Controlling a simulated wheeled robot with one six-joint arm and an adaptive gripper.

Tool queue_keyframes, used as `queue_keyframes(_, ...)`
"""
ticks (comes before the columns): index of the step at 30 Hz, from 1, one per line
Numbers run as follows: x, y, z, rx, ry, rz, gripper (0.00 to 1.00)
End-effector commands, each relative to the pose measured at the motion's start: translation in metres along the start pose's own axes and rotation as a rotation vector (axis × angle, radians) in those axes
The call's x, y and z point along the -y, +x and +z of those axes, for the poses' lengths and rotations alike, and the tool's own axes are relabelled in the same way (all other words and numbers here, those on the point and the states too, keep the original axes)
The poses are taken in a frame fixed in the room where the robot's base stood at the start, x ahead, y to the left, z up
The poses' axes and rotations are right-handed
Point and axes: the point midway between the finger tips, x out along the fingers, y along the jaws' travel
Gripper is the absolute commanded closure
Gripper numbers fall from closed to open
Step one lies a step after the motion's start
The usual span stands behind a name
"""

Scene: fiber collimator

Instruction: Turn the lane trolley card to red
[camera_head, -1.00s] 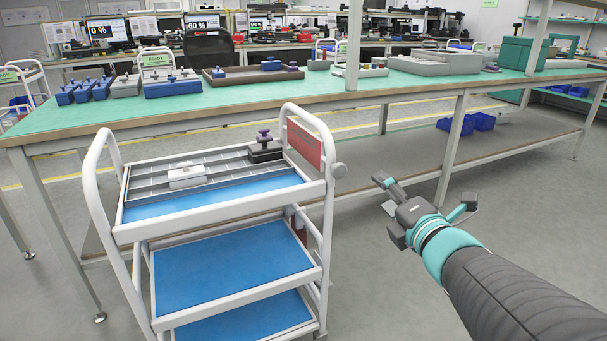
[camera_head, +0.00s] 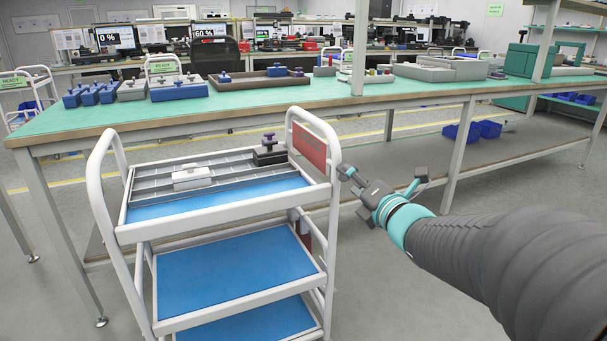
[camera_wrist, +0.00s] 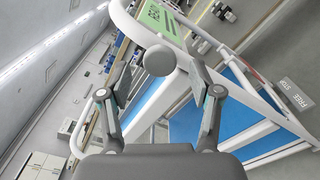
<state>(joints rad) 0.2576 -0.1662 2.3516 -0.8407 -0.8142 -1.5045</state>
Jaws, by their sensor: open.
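The lane trolley (camera_head: 325,225) stands in front of the bench, and its card (camera_head: 309,146) shows a red face in the head view, at the right end. In the wrist view a green card face (camera_wrist: 160,17) with lettering shows at the top. A round grey knob (camera_wrist: 159,61) on the trolley's end lies between my fingertips in the wrist view; my gripper hides most of it in the head view. My gripper (camera_head: 346,175) is open at the trolley's right upright. The fingers stand on both sides of the knob; I cannot tell if they touch it.
The trolley's top tray holds a white block (camera_head: 192,177) and a dark block with a purple knob (camera_head: 269,153). The green-topped bench (camera_head: 50,122) runs close behind, carrying blue and grey fixtures. A small white sign (camera_wrist: 297,95) shows at right in the wrist view. Floor right of the trolley is clear.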

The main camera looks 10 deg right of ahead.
Motion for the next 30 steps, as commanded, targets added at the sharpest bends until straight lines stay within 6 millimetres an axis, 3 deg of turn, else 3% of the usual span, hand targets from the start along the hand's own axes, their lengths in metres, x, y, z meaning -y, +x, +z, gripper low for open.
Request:
queue_keyframes(7, 0.000, 0.028, 0.000, -0.001, 0.000, 0.000, 0.36)
queue_keyframes(18, 0.000, 0.034, 0.000, 0.001, 0.000, -0.001, 0.36)
queue_keyframes(19, 0.000, 0.034, 0.000, 0.001, 0.000, -0.001, 0.39)
queue_keyframes(26, 0.000, 0.033, 0.000, 0.001, 0.000, -0.001, 0.96)
queue_keyframes(30, 0.000, 0.033, 0.000, 0.001, 0.002, -0.001, 0.97)
